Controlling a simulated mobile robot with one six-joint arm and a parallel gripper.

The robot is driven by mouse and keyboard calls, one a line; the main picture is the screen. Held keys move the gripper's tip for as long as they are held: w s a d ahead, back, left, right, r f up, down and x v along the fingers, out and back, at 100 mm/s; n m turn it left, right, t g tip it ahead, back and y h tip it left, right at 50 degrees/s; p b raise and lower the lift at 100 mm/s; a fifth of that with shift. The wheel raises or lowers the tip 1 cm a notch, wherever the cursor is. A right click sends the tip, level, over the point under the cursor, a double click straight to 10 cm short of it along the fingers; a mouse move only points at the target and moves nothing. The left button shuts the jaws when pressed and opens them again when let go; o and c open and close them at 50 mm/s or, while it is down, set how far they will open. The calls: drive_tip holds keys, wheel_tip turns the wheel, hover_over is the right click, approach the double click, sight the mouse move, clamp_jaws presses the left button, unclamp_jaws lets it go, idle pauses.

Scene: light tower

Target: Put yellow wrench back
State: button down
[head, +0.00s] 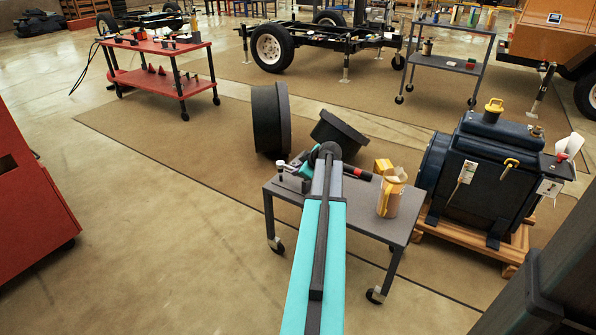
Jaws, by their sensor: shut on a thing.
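My arm, teal and dark grey, reaches over a small grey cart (345,215) in the middle of the head view. Its dark wrist joint is above the cart's far edge, and a teal part of it shows just left of the joint. My gripper's jaws are hidden behind my arm, so what they hold cannot be seen. I cannot make out a yellow wrench. A yellow pitcher (391,197) stands on the right of the cart. A red-and-black object (357,173) lies near its back edge.
A dark blue engine (482,175) on a wooden pallet stands right of the cart. Two dark round drums (270,120) are behind it. A red cart (160,68) and a grey shelf cart (447,62) stand farther back.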

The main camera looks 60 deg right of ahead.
drive_tip(key=shift+f+b, duration=0.95)
drive_tip(key=shift+f, duration=0.45)
drive_tip(key=c, duration=1.7)
unclamp_jaws()
drive_tip(key=shift+o, duration=0.2)
drive_tip(key=shift+f, duration=0.1)
drive_tip(key=p+v, duration=0.3)
drive_tip(key=v, duration=1.1)
